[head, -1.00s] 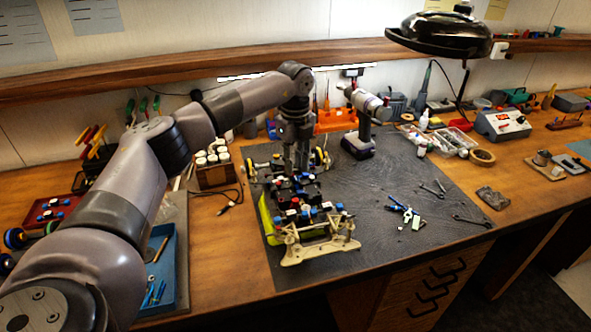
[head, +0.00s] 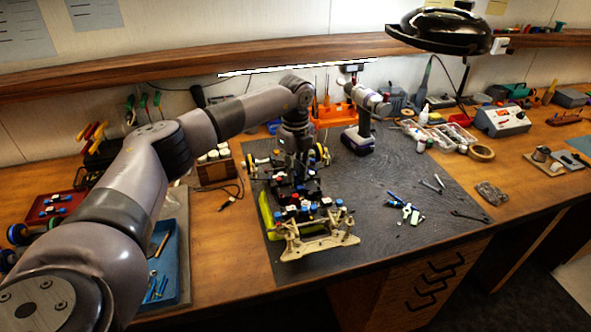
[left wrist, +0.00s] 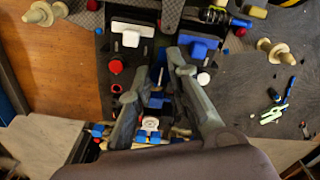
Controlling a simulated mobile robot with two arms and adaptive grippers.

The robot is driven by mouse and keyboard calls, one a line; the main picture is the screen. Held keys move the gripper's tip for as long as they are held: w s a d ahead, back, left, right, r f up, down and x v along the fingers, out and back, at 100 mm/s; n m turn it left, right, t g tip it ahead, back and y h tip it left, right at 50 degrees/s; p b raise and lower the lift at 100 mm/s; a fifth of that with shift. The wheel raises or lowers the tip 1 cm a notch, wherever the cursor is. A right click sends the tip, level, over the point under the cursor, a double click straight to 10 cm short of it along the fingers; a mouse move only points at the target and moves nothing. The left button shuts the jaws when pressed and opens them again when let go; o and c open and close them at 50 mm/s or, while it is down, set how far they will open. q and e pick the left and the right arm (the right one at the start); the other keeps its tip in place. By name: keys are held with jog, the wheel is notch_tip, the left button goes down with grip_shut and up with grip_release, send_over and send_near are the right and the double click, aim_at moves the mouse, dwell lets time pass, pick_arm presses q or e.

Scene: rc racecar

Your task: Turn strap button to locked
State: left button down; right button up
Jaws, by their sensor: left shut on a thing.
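The RC racecar (head: 318,243) sits on the dark mat, with its pale front end toward me and red, white and blue parts on top. My left gripper (head: 299,174) points down over the rear half of the car, low among its parts. In the left wrist view, the two grey fingers (left wrist: 158,65) reach in between a white block (left wrist: 131,30) and a blue block (left wrist: 198,40). The gripper is shut on a small part of the car, possibly the strap button; the contact is mostly hidden. Which setting the button is in I cannot tell. My right gripper is not in view.
A drill (head: 360,135) stands behind the car. Several tools and small parts (head: 408,212) lie on the mat (head: 370,225) to the right. A blue tray (head: 168,262) stands at left, and a dark lamp (head: 440,32) hangs at upper right.

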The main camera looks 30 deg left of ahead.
pick_arm(q)
jog(key=shift+m, duration=0.3)
jog(key=m+b, duration=0.1)
jog(key=m, duration=0.4)
jog(key=shift+w+r, duration=0.1)
jog(key=m, duration=0.5)
jog(key=shift+b, duration=0.35)
jog(key=m, duration=0.4)
jog(key=shift+b, duration=0.3)
jog(key=shift+m, duration=1.6)
jog(key=c, duration=1.8)
grip_release()
